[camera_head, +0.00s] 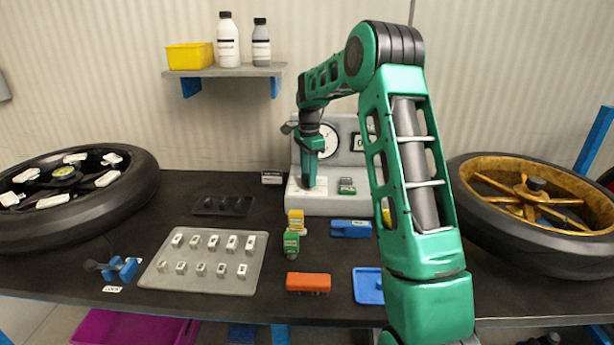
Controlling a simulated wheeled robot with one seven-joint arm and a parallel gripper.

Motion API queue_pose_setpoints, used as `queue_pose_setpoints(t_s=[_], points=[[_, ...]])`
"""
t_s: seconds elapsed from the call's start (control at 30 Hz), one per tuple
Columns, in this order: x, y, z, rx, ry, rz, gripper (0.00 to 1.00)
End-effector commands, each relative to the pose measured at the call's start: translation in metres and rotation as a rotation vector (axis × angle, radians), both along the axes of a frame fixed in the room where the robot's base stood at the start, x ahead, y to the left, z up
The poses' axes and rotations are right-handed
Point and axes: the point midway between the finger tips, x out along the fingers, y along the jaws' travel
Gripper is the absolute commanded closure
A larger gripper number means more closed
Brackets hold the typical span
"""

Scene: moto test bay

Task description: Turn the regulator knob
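A pale grey test console (345,205) stands at the back of the bench. It has a round white dial gauge (328,141) and a small digital display (358,142) on its upright face. My gripper (308,181) points down over the left part of the console's base, left of and below the gauge. Its fingers are too small here to tell open from shut, or whether they touch anything. I cannot make out the regulator knob; my gripper and forearm cover parts of the console.
A dark wheel (140,190) lies at left and a gold-rimmed wheel (470,205) at right. A grey tray (200,284) of small white-topped parts, an orange block (308,282), blue block (351,228), green block (291,243) and blue tray (368,287) lie in front.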

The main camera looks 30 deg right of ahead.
Motion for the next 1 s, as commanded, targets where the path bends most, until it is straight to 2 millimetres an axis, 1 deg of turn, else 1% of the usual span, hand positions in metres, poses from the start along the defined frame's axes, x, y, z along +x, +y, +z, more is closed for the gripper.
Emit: queue_pose_setpoints(t_s=[0.17, 0.27, 0.5, 0.63, 0.77, 1.0], points=[[0.0014, 0.0000, 0.0009, -0.001, -0.004, 0.004, 0.86], [0.0016, -0.0001, 0.0011, -0.001, -0.005, 0.043, 0.86], [0.0022, 0.0001, 0.0015, -0.002, -0.006, 0.268, 0.86], [0.0025, 0.0003, 0.0018, -0.002, -0.007, 0.361, 0.86], [0.0026, -0.0002, 0.0020, -0.002, -0.008, 0.398, 0.86], [0.0031, -0.0003, 0.0024, -0.003, -0.010, 0.399, 0.86]])
